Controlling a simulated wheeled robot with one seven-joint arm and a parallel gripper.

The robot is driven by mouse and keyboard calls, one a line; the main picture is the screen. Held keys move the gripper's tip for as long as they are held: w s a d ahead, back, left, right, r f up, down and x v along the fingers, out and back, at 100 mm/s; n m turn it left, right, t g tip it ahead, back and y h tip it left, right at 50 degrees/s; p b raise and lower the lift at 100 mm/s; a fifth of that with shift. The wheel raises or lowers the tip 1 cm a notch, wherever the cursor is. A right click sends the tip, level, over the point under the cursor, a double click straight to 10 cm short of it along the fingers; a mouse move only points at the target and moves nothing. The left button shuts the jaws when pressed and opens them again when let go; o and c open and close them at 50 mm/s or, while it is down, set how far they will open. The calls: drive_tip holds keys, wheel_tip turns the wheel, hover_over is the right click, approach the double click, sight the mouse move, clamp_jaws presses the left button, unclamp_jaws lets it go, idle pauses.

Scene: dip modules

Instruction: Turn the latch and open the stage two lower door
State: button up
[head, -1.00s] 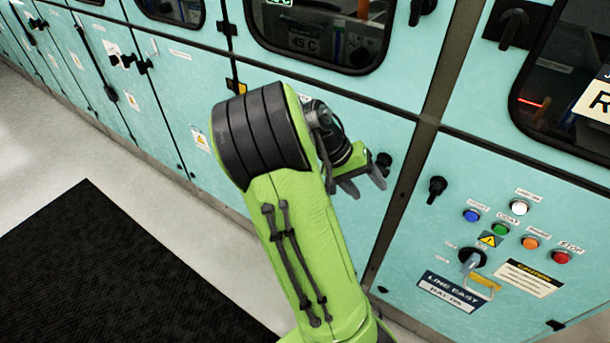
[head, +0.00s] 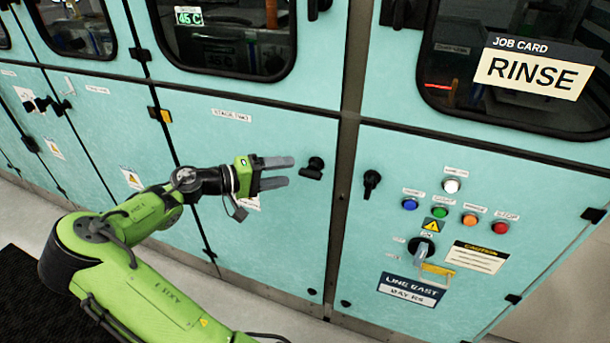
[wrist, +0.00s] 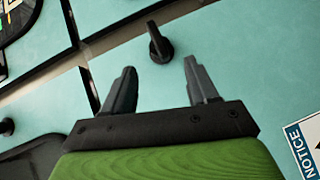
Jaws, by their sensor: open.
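The stage two lower door (head: 262,140) is a teal panel with a "STAGE TWO" label, and it looks shut. Its black latch (head: 313,168) sits near the door's right edge. My gripper (head: 291,169) is open and empty in front of the door, its fingers pointing right toward the latch, just short of it in the head view. In the wrist view the latch (wrist: 160,44) shows ahead of and between the fingertips of my gripper (wrist: 167,82), apart from both.
To the right, a panel holds another black latch (head: 371,182), coloured buttons (head: 440,212) and a rotary switch with a yellow padlock (head: 437,269). Windowed upper doors (head: 222,36) are above. A dark mat (head: 20,295) lies on the floor at left.

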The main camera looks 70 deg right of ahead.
sight(307, 169)
drive_tip(key=b+x, duration=0.1)
drive_tip(key=x, duration=0.6)
drive_tip(key=shift+s+d+b, duration=0.1)
drive_tip(key=shift+b, duration=0.25)
drive_tip(key=shift+c, duration=0.3)
clamp_jaws()
